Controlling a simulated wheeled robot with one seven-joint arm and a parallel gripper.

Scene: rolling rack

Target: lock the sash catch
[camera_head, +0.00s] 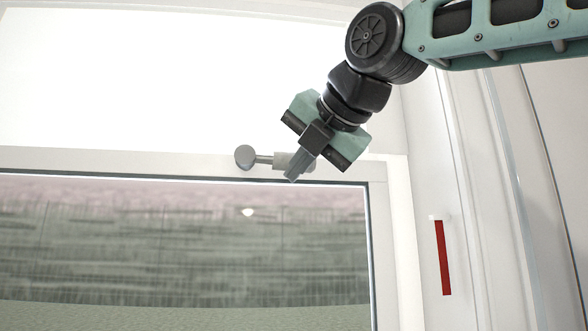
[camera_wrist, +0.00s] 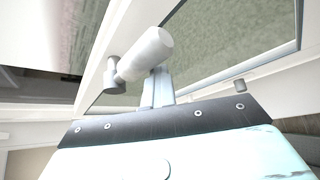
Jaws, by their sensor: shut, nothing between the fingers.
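The sash catch sits on the window's white frame rail. In the wrist view the pale cylindrical handle (camera_wrist: 146,54) crosses just beyond my closed fingers (camera_wrist: 157,88). I cannot tell whether they touch.
The window pane (camera_head: 180,240) lies below the rail, with a bright white panel (camera_head: 150,80) above. A red strip (camera_head: 442,258) is on the white wall at right. The space in front of the pane looks clear.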

